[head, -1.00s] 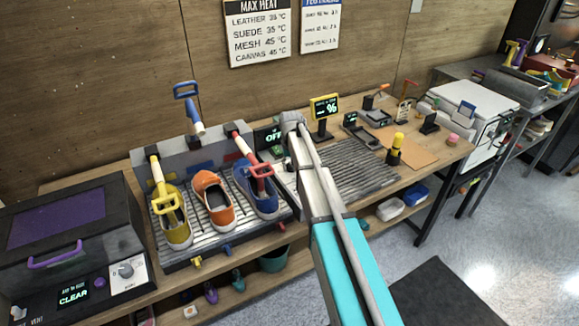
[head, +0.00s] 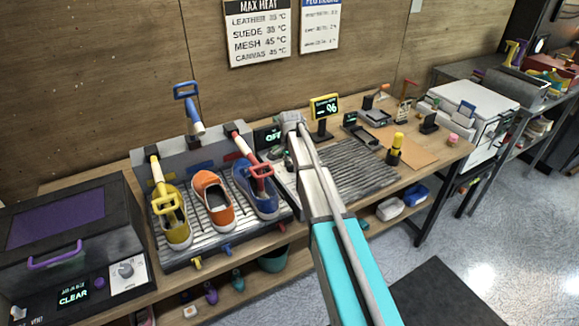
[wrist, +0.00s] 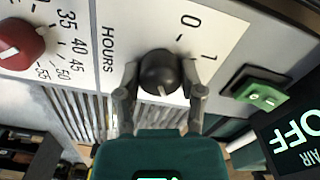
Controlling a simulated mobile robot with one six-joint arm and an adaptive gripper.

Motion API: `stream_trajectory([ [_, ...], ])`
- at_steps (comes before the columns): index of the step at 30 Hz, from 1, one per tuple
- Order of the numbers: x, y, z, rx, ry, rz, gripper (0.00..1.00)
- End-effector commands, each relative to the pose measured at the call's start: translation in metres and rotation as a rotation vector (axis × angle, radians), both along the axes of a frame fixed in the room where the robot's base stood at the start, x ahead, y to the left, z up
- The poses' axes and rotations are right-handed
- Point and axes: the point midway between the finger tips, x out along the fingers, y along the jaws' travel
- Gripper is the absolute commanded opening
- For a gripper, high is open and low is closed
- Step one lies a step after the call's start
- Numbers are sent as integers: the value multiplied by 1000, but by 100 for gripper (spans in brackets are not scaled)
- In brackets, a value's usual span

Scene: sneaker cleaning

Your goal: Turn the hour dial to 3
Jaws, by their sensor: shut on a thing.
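The hour dial (wrist: 160,72) is a round black knob on a white panel marked HOURS in the wrist view. A pale mark on it shows toward the bottom of the picture, between my fingers. The numbers 0 and 1 show above it; any other numbers are hidden behind my gripper. My gripper (wrist: 160,88) is shut on the dial, one grey finger on each side. In the head view my gripper (head: 292,122) is at the panel by the drying rack, and the dial is hidden there.
A red temperature knob (wrist: 18,45) sits left of the dial. A green switch (wrist: 262,90) and a display reading OFF (wrist: 296,132) are at the right. In the head view, yellow (head: 175,230), orange (head: 212,198) and blue (head: 258,195) shoes stand left of my arm.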

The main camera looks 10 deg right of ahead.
Motion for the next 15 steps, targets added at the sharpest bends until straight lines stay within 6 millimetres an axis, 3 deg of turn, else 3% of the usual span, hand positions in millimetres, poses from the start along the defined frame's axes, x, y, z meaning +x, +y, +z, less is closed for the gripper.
stream_trajectory([
  [15,-3,-1,0,-3,7,-203,3],
])
